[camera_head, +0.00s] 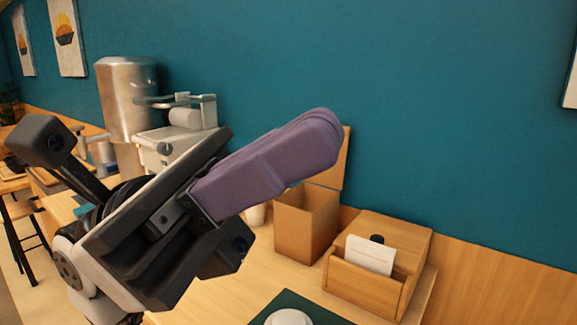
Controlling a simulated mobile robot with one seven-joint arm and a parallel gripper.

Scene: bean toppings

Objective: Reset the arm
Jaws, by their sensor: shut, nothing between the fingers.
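My gripper (318,130) is raised in the middle of the view, above the counter. Its purple fingers lie together and point up to the right, with nothing seen between them. The dark body of my gripper and a pale part of my arm show at the lower left of the fingers. The fingers appear apart from everything around them and hide part of the counter and an open box behind them.
The wooden counter (262,278) holds an open brown box (300,228), a wooden box with white papers (362,290), a green mat (318,308) with a white round item (288,318), a metal urn (125,95) and a white machine (165,150). The teal wall (430,110) stands behind.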

